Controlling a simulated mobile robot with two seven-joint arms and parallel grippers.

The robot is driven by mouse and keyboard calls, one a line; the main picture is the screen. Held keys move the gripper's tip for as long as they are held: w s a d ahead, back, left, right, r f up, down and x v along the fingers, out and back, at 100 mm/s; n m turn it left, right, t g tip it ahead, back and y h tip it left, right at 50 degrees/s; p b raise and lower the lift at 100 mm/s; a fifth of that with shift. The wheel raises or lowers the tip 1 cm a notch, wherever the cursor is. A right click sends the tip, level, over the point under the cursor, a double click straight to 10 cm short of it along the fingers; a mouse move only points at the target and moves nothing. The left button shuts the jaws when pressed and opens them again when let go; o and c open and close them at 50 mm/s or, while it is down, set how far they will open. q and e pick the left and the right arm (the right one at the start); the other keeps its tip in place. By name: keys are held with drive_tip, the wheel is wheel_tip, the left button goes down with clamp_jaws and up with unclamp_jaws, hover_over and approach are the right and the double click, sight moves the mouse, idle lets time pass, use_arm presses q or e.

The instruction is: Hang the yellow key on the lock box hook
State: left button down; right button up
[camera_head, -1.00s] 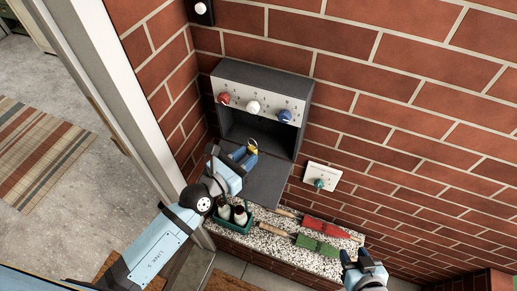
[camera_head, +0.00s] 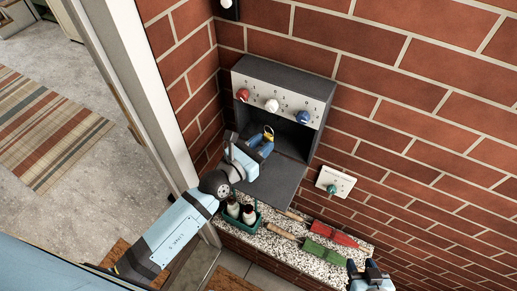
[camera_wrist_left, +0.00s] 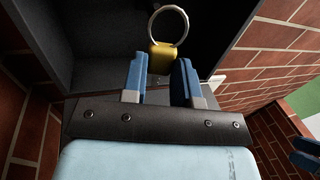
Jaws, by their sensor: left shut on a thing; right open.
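The dark grey lock box (camera_head: 290,68) is on the brick wall with its front door folded down, so its inside is open. My left gripper (camera_head: 263,144) is at the box opening, above the lowered door (camera_head: 276,187). It is shut on the yellow key (camera_head: 268,135), whose metal ring points into the box. In the left wrist view the yellow key (camera_wrist_left: 162,58) sits between the fingertips with its ring upright beyond them. The hook cannot be made out in the dark interior. My right gripper (camera_head: 369,269) is open and empty at the bottom right.
Red, white and blue knobs line the box's upper front panel (camera_head: 287,91). A pale wall plate with a green knob (camera_head: 335,182) is to the right.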

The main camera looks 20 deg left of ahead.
sight(270, 134)
use_arm(q)
drive_tip(key=shift+w+d+f+b, duration=0.15)
drive_tip(key=shift+w+b, duration=0.15)
drive_tip(key=shift+w, duration=0.45)
drive_tip(key=shift+w+d+b, duration=0.15)
drive_tip(key=shift+w+b, duration=0.1)
drive_tip(key=shift+w, duration=0.55)
drive_tip(key=shift+w+d+f+b, duration=0.15)
drive_tip(key=shift+w+b, duration=0.15)
drive_tip(key=shift+w, duration=0.45)
drive_tip(key=shift+w+d+f+b, duration=0.15)
drive_tip(key=shift+w+f+b, duration=0.4)
drive_tip(key=shift+w+f, duration=0.15)
drive_tip(key=c, duration=0.8)
unclamp_jaws()
drive_tip(key=shift+s, duration=0.1)
drive_tip(key=b+v, duration=0.2)
drive_tip(key=v, duration=1)
drive_tip(key=shift+s, duration=0.1)
drive_tip(key=shift+v, duration=0.75)
